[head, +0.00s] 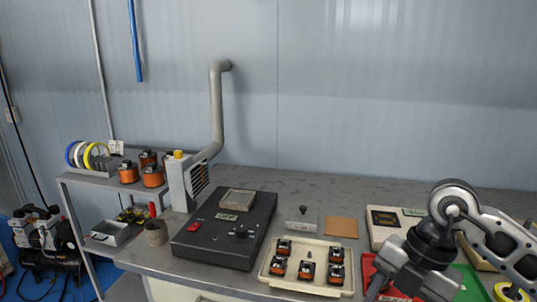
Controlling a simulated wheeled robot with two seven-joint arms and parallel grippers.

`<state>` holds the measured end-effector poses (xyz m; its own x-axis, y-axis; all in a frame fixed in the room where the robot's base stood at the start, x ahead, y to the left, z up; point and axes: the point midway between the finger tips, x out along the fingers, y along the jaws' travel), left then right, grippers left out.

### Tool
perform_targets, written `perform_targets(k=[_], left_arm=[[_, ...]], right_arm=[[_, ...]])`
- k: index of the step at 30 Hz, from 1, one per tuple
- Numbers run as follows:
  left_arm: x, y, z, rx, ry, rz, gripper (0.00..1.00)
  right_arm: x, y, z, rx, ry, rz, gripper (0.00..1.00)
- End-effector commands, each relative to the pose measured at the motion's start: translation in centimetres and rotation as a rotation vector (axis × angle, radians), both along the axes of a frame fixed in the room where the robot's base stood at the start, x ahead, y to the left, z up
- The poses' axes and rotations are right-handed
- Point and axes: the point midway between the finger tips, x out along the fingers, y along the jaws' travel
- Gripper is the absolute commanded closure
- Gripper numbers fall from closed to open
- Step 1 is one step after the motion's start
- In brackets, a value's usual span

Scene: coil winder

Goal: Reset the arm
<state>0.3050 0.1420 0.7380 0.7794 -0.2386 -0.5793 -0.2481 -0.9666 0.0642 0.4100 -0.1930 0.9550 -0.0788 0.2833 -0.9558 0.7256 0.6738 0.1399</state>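My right arm comes in from the right edge, bent at a silver and black joint. My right gripper (385,284) is at its lower end, low in the head view over the red and green trays. Its fingertips are too small and dark to tell whether they are open or shut, and I see nothing clearly held. My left arm and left gripper are not in view.
A cream tray (314,289) with several orange coils lies left of my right gripper. A dark winder box (205,249), brown pad (341,227) and red tray (368,272) share the grey bench (330,198). A shelf (82,181) with spools stands left.

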Motion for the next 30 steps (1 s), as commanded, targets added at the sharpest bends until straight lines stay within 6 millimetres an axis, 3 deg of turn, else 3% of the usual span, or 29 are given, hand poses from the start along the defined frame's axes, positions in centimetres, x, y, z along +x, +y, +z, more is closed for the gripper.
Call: perform_targets(k=[7, 11, 13, 15, 18, 20, 23, 27, 30], left_arm=[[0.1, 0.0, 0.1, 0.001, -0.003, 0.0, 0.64], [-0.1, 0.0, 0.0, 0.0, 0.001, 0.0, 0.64], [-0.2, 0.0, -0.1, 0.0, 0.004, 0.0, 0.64], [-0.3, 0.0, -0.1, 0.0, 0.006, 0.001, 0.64], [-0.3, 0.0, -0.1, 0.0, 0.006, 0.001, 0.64], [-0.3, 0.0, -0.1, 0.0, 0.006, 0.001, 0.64], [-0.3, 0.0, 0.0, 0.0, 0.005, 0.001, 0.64], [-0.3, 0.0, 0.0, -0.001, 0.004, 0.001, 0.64], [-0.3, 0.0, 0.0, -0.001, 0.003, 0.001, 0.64]], right_arm=[[-3.3, 8.3, -1.2, 0.436, 0.037, 0.183, 0.44], [-5.9, 14.4, 0.6, 0.873, 0.032, 0.217, 0.44], [-6.5, 17.1, 2.9, 1.176, -0.006, 0.141, 0.44], [-5.6, 18.0, 5.1, 1.451, -0.07, -0.04, 0.44], [-2.6, 16.2, 5.5, 1.693, -0.181, -0.442, 0.44], [-0.8, 14.0, 3.5, 1.73, -0.237, -0.741, 0.44], [0.4, 10.0, -2.9, 1.615, -0.276, -1.22, 0.44], [-2.3, 6.6, -12.0, 1.309, -0.216, -1.645, 0.44], [-5.6, 5.5, -16.8, 1.105, -0.136, -1.811, 0.44]])
